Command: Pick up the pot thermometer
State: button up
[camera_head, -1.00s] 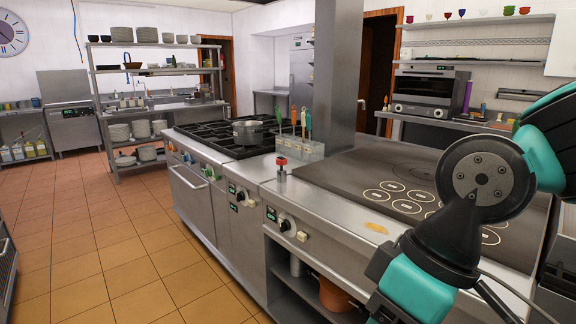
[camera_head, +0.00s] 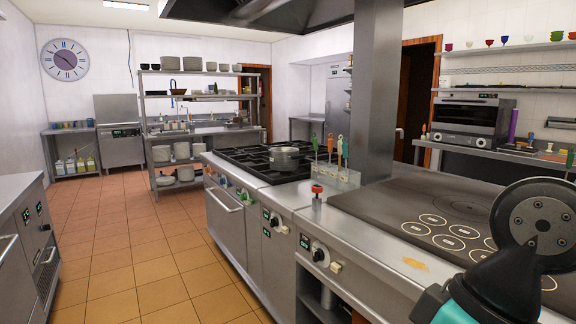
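I cannot tell for sure which item is the pot thermometer. Several thin upright tools with green and orange handles (camera_head: 340,147) stand in a metal holder (camera_head: 338,178) beside the pillar. A metal pot (camera_head: 285,158) sits on the black burner grates behind them. A small red-topped item (camera_head: 317,190) stands upright on the steel counter in front of the holder. Parts of my arm show at the lower right, over the counter's right side. My gripper is outside the picture.
A dark cooktop with ringed zones (camera_head: 440,215) lies right of the thick steel pillar (camera_head: 372,95). The tiled floor (camera_head: 140,265) left of the range is clear. A steel counter unit (camera_head: 25,210) stands at the left edge.

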aim_at(317, 189)
jog(key=u, duration=0.15)
jog(key=i, duration=0.25)
jog(key=u, duration=0.8)
jog(key=i, duration=1.15)
jog(key=u, duration=0.3)
jog(key=i, duration=1.05)
jog(key=z, duration=1)
jog(key=i, duration=0.8)
jog(key=z, duration=0.6)
